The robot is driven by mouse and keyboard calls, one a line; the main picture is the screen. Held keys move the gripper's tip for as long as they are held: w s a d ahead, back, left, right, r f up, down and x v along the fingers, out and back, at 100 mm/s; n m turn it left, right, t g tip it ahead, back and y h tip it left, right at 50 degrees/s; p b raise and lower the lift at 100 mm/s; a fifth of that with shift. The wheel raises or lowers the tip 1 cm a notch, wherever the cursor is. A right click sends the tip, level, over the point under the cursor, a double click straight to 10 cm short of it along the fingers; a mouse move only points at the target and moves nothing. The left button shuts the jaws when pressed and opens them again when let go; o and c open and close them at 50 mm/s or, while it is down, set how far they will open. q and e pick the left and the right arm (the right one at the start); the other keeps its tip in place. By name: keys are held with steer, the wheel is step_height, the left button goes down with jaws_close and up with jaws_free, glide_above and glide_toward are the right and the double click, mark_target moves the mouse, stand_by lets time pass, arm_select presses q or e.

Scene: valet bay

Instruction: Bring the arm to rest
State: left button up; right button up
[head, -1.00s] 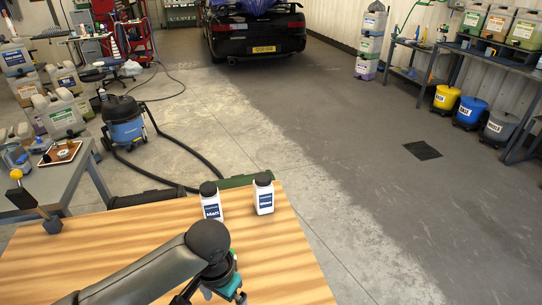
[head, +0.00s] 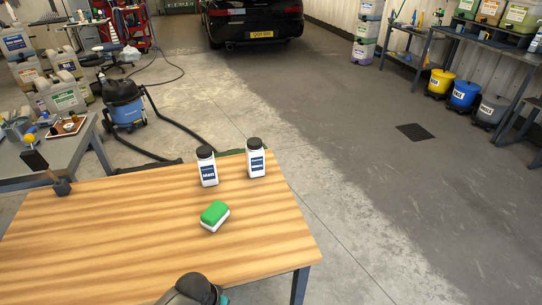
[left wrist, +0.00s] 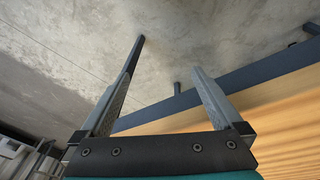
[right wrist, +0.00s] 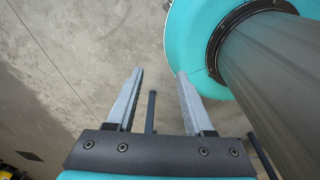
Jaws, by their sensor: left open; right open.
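My left gripper (left wrist: 163,72) is open and empty in the left wrist view. It is over bare concrete floor, with the wooden table's dark edge beside and beyond it. My right gripper (right wrist: 160,70) is open and empty in the right wrist view, also over concrete floor. In the head view neither gripper shows; only a dark rounded joint of my arm (head: 193,289) shows at the bottom edge, in front of the table.
On the wooden table (head: 110,235) lies a green and white sponge (head: 214,215). Two white bottles with black caps (head: 208,170) (head: 256,161) stand at its far edge. The floor to the right (head: 400,220) is clear.

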arm_select(q)
steer(key=s+a+f+y+b, duration=0.1)
steer(key=s+a+f, duration=0.2)
steer(key=s+f, duration=0.4)
steer(key=s+a+f, duration=0.2)
steer(key=s+f, duration=0.7)
steer(key=s, duration=0.6)
steer(key=s+a+f+g, duration=0.1)
steer(key=s+f, duration=0.2)
steer(key=s, duration=0.5)
steer(key=shift+f+b, duration=0.35)
steer(key=shift+b, duration=0.1)
arm_select(e)
steer(key=shift+s+d+f, duration=0.15)
steer(key=shift+s+f, duration=0.3)
steer(key=shift+f, duration=0.15)
steer(key=shift+s+d+f, duration=0.15)
steer(key=shift+s+f, duration=0.25)
steer(key=shift+f, duration=0.15)
